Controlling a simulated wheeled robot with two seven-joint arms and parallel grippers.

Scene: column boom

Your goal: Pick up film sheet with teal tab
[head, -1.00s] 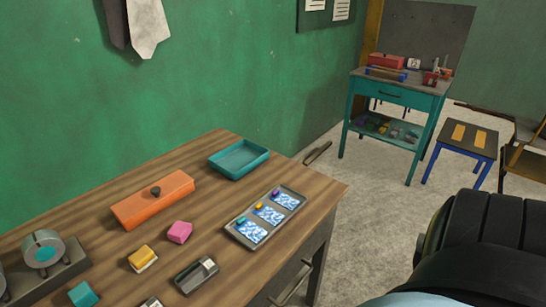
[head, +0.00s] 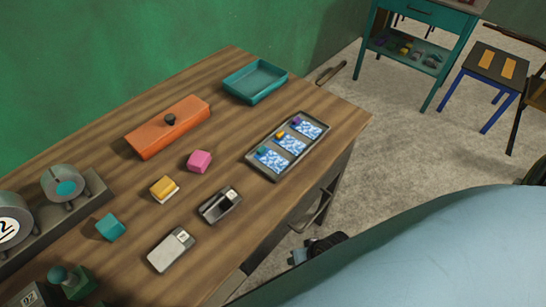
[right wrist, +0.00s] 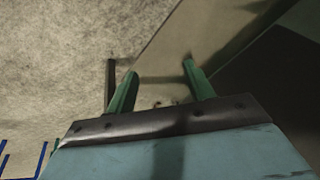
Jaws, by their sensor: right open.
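The film sheet with the teal tab (head: 272,159) lies flat in the nearest-left section of a grey tray (head: 276,177) on the wooden table, in the head view. Its small teal tab (head: 262,153) is at its upper left corner. Two similar sheets lie beside it, one with a yellow tab (head: 291,144) and one with a purple tab (head: 309,129). My right gripper (right wrist: 158,68) shows two green fingers apart with nothing between them in the right wrist view. The floor and a pale panel lie beyond them. The left gripper is not in view.
On the table (head: 90,176) are an orange box (head: 168,127), a teal tray (head: 254,81), a pink block (head: 199,161), a yellow block (head: 164,188) and a teal block (head: 110,227). My large light-blue arm part fills the lower right. A blue-legged stool (head: 491,80) stands farther off.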

